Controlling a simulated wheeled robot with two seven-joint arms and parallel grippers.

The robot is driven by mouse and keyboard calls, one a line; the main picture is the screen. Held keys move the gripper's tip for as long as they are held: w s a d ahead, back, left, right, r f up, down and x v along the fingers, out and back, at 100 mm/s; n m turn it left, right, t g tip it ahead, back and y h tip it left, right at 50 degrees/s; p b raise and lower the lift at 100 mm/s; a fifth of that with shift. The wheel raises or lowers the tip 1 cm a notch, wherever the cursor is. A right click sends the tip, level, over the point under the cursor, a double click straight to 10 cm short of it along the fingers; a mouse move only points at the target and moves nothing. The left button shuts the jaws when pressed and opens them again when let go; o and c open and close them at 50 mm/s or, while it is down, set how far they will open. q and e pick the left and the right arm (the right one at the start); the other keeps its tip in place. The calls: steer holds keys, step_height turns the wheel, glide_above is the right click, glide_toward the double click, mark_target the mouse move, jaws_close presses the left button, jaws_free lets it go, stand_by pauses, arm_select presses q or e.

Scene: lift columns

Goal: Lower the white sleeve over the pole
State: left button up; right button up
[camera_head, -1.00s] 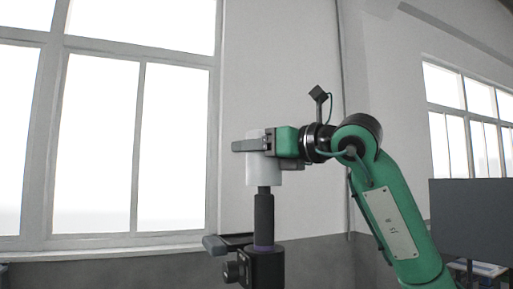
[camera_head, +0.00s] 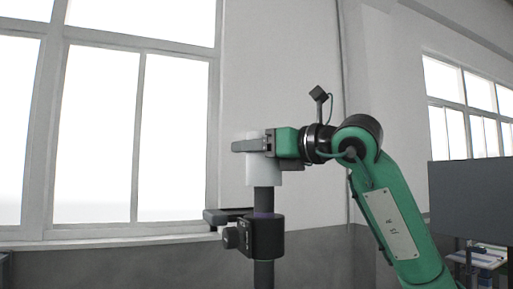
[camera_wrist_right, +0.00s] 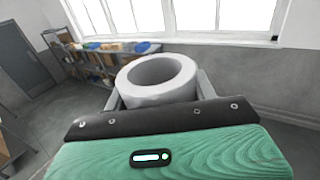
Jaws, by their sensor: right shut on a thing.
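The white sleeve (camera_head: 262,175) is upright in the head view, in the jaws of my right gripper (camera_head: 252,146), which is shut on it from the right. The dark pole (camera_head: 264,199) stands upright directly below, in line with the sleeve. Its upper part is hidden by the sleeve, and a short length shows between the sleeve's lower rim and a black clamp. In the right wrist view the sleeve's round opening (camera_wrist_right: 157,72) faces up between the fingers; I cannot make out the pole top inside. My left gripper is not in view.
The black clamp (camera_head: 262,236) with a knob and a flat arm (camera_head: 226,215) to the left sits on the pole below the sleeve. A dark panel (camera_head: 470,202) stands at the right. Shelves with boxes (camera_wrist_right: 105,55) show in the wrist view.

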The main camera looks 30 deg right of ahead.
steer(key=shift+f+b, duration=2.05)
steer(key=shift+f, duration=0.55)
steer(key=o, duration=1.2)
steer(key=shift+c, duration=0.2)
steer(key=shift+s, duration=0.1)
steer(key=shift+s+d+f, duration=0.1)
steer(key=shift+s+d, duration=0.1)
steer(key=shift+s, duration=0.05)
steer(key=b, duration=0.4)
glide_toward(260, 176)
steer(key=shift+w+d, duration=0.15)
steer(key=shift+d, duration=0.65)
steer(key=shift+w+d, duration=0.15)
steer(key=shift+d, duration=0.65)
